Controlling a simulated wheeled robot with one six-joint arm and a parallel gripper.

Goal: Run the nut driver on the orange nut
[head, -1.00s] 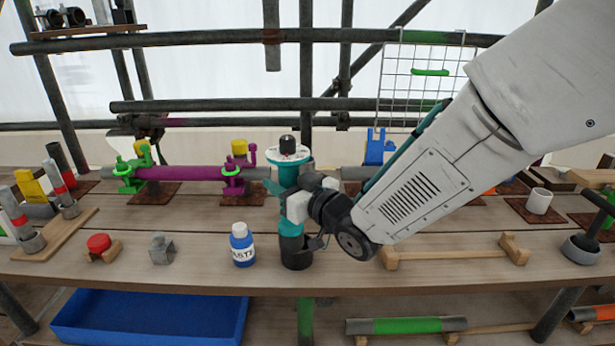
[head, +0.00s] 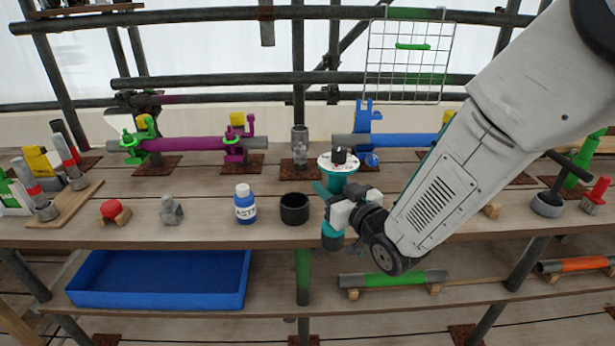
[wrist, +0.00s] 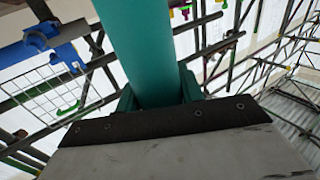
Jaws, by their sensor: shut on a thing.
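My gripper (head: 336,208) is shut on the teal nut driver (head: 333,237), which has a white dial and a black knob on top. The driver is roughly upright, in the air in front of the upper shelf's front edge. In the wrist view the driver's teal body (wrist: 143,45) stands between the jaws (wrist: 158,98). I cannot make out an orange nut in either view; my arm covers part of the shelf on the right.
An empty black cup (head: 294,209) and a blue-labelled white-capped bottle (head: 245,206) stand left of the driver. Behind are a purple pipe (head: 190,144) with yellow-topped clamps and a blue open clamp (head: 364,118). A blue tray (head: 160,301) lies below.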

